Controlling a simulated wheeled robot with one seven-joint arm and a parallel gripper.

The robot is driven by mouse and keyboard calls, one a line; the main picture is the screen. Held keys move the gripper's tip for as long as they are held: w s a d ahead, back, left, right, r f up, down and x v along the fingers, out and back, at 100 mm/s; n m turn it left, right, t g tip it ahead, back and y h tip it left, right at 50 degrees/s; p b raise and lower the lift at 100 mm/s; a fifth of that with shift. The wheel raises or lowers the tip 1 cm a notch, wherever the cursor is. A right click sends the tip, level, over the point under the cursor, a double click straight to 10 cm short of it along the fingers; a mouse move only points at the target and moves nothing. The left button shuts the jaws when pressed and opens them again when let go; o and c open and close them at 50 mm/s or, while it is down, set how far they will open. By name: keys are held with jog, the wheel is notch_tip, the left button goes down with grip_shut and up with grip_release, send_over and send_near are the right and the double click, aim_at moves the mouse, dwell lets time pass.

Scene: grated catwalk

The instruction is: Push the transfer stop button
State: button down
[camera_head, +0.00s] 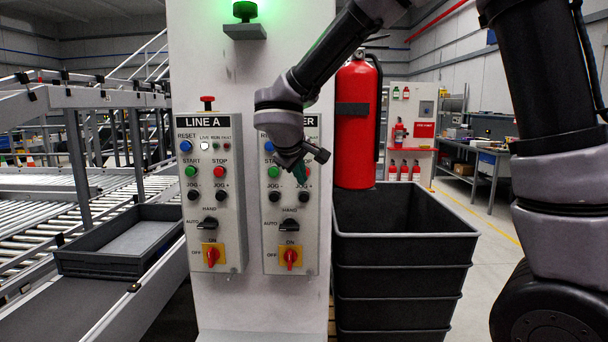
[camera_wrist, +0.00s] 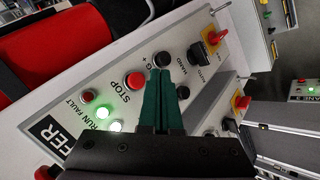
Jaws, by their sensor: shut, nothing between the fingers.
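The transfer control panel (camera_head: 270,225) is the right one of two on a white pillar; my arm covers part of its title, and "FER" shows in the wrist view. Its red STOP button (camera_wrist: 135,81) is in plain view there, left of my fingertips. In the head view, my gripper (camera_head: 300,174) largely covers that button. My gripper's green fingers (camera_wrist: 163,74) are shut and empty, in front of the panel. In the wrist view their tips appear beside the black JOG + button (camera_wrist: 162,59). I cannot tell whether they touch the panel.
The LINE A panel (camera_head: 210,240) is on the left with its own red STOP button (camera_head: 219,172). A red extinguisher (camera_head: 354,125) and stacked black bins (camera_head: 400,250) stand right of the pillar. A roller conveyor (camera_head: 30,225) is at left. Floor is open at far right.

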jog(key=shift+w, duration=1.6)
dwell(0.8)
jog(key=shift+w, duration=0.45)
jog(key=shift+w, duration=0.75)
dwell(0.8)
jog(key=shift+s, duration=1.2)
jog(key=shift+s, duration=0.15)
jog(key=s, duration=0.4)
jog(key=shift+s, duration=0.35)
